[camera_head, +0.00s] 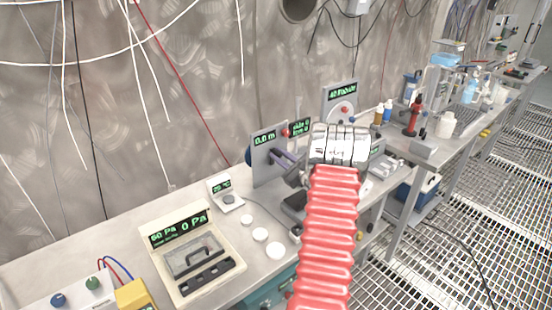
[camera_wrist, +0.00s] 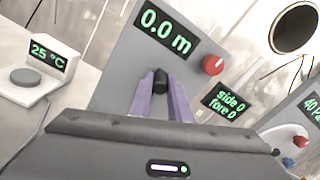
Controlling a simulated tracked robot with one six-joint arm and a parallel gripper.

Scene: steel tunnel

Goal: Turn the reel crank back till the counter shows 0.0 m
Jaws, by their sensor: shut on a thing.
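The reel's counter is a grey upright panel (camera_head: 268,170) on the bench, and its green digits read 0.0 m. The same panel (camera_wrist: 122,75) fills the middle of the wrist view, with 0.0 m legible. My gripper (camera_wrist: 160,85) has its two purple fingers shut on the black crank knob (camera_wrist: 160,80) in front of the panel. In the head view my gripper (camera_head: 284,157) reaches the panel's face, and the knob is hidden there. The reel behind the panel is mostly hidden, and the wrist housing covers the lower wrist view.
A red knob (camera_wrist: 213,65) sits at the panel's right edge, near a display (camera_wrist: 225,104) reading side 0, fore 0. A 25 °C unit (camera_wrist: 38,68) stands left. A pressure case (camera_head: 194,254) and white discs (camera_head: 275,250) lie on the bench in front.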

